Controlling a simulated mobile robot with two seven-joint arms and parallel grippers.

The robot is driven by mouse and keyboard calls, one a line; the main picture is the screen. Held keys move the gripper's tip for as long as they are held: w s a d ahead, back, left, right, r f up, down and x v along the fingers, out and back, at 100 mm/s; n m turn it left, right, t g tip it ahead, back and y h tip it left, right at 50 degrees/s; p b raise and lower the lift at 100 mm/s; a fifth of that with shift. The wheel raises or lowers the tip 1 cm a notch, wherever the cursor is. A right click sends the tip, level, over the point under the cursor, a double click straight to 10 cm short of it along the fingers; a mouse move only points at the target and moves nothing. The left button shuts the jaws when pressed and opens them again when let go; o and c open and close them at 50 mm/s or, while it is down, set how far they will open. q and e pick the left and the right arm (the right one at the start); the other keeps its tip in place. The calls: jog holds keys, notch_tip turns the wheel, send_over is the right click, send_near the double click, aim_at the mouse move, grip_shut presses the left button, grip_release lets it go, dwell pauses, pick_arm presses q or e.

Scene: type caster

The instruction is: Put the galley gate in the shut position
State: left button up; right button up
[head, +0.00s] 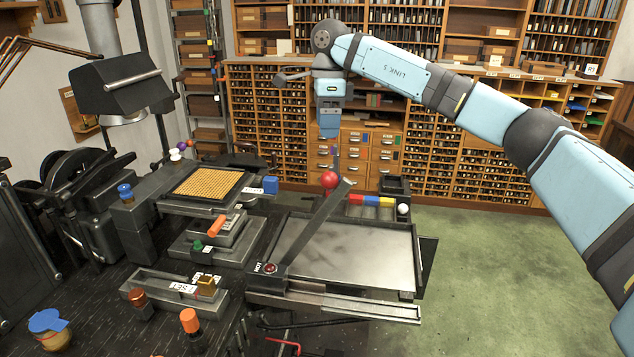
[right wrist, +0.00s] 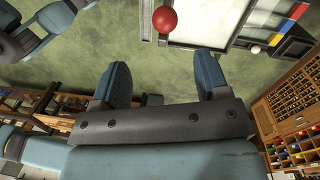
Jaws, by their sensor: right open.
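The galley gate is a grey bar (head: 312,226) with a red ball knob (head: 329,180) on its raised far end. It slants up across the left side of the flat metal galley tray (head: 350,250), from a pivot block with a red button (head: 270,268) at the tray's near left corner. My right gripper (head: 329,134) points down above the red knob, apart from it. In the right wrist view my right gripper (right wrist: 162,84) is open and empty, with the red knob (right wrist: 164,19) beyond the gap between its fingers. My left gripper does not show.
A strip of coloured blocks (head: 371,201) and a white ball (head: 403,209) sit at the tray's far edge. Left is a dark bench with a yellow grid plate (head: 208,183), an orange handle (head: 217,226) and bottles. Green floor (head: 500,270) is open at the right. Wooden cabinets (head: 270,125) stand behind.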

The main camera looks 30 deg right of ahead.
aim_at(330, 172)
jog(key=f, duration=0.4)
jog(key=f+p, duration=0.1)
jog(key=f, duration=0.3)
jog(key=f+p, duration=0.1)
jog(key=f, duration=0.3)
jog(key=shift+s+d+f, duration=0.25)
jog(key=shift+s+f, duration=0.15)
jog(key=shift+c, duration=0.5)
